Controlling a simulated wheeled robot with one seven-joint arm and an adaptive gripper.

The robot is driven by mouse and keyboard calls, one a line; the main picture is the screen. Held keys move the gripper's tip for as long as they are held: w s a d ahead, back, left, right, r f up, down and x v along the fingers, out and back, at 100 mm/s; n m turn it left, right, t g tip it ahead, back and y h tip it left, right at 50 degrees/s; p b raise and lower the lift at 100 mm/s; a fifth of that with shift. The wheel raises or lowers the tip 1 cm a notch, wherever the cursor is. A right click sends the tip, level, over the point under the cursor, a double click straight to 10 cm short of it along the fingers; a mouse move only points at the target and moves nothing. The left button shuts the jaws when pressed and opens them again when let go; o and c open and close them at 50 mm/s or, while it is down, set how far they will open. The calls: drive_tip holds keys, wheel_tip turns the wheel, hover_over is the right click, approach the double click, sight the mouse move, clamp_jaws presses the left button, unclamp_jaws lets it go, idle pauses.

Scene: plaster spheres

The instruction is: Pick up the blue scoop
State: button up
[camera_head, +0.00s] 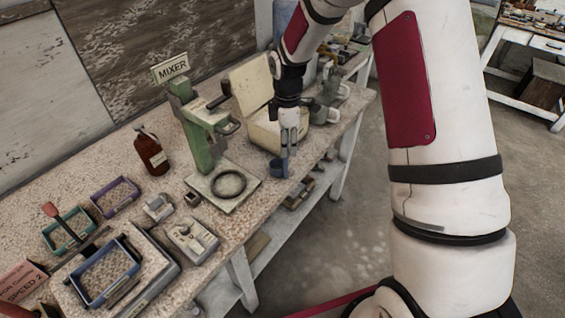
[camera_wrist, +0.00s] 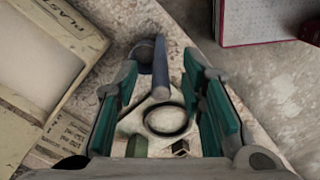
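The blue scoop (camera_head: 279,168) is at the front edge of the worktop, right of the mixer's base, just below my gripper (camera_head: 289,145). In the wrist view its blue handle (camera_wrist: 161,72) points up between the two teal finger pads of my gripper (camera_wrist: 160,62). Its rounded cup (camera_wrist: 144,51) shows beside the handle, toward the left finger. The fingers stand apart with a visible gap on both sides of the handle. I cannot tell whether the scoop rests fully on the worktop.
A green mixer (camera_head: 198,130) with a ring on its base plate stands left of the scoop. A brown bottle (camera_head: 151,152) and trays (camera_head: 115,196) are farther left. Open floor (camera_head: 345,235) lies beyond the worktop's edge.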

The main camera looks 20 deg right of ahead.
drive_tip(key=shift+a+f+p, duration=0.15)
drive_tip(key=shift+f+p, duration=0.55)
drive_tip(key=shift+f, duration=2.1)
drive_tip(key=shift+c, duration=0.3)
clamp_jaws()
